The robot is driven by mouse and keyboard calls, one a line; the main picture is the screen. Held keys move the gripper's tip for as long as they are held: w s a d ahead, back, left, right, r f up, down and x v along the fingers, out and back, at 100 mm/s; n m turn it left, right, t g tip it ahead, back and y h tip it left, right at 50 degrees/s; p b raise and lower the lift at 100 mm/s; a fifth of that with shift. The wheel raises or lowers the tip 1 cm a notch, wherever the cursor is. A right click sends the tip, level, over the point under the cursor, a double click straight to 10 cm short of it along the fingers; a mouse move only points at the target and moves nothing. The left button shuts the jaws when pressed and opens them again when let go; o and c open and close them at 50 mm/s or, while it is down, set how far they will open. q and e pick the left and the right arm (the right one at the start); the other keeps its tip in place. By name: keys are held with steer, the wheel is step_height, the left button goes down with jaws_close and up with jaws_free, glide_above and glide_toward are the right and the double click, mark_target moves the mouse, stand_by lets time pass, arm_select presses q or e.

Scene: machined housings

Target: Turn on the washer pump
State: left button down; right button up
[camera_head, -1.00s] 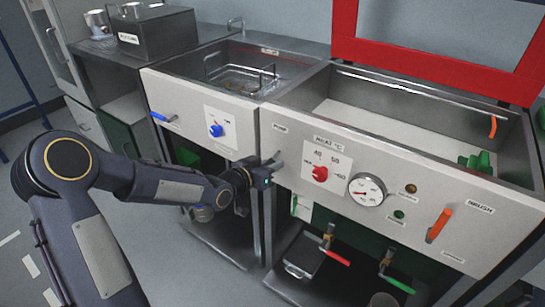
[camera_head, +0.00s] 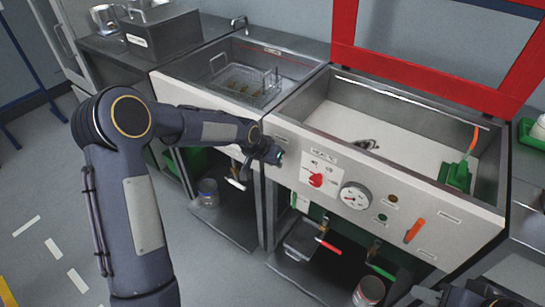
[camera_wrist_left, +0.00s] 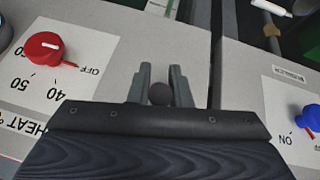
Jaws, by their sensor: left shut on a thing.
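The washer's steel front panel (camera_head: 292,150) carries a red heat knob (camera_head: 316,180), which also shows in the left wrist view (camera_wrist_left: 44,46). My left gripper (camera_head: 274,156) is at the panel's upper left, just left of the heat label. In the left wrist view, its two fingers (camera_wrist_left: 161,86) are shut on either side of a small dark round-ended switch (camera_wrist_left: 160,95), which looks like the pump switch. The gripper hides most of the switch in the head view. Only dark parts of my right gripper (camera_head: 482,292) show at the bottom right; its jaws are unclear.
A gauge (camera_head: 355,196) and orange handle (camera_head: 414,230) are right of the red knob. A blue knob (camera_wrist_left: 304,117) is on the neighbouring panel. Red (camera_head: 328,246) and green (camera_head: 380,271) valve levers sit below. A green brush (camera_head: 456,176) is in the right basin.

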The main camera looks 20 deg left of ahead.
arm_select(q)
steer(key=shift+w+r+g+p, duration=0.1)
steer(key=shift+r+g+p, duration=0.1)
steer(key=shift+g+p, duration=0.15)
stand_by(0.3)
steer(key=c, duration=1.3)
jaws_free()
steer(key=v, duration=0.7)
steer(key=shift+r, duration=0.4)
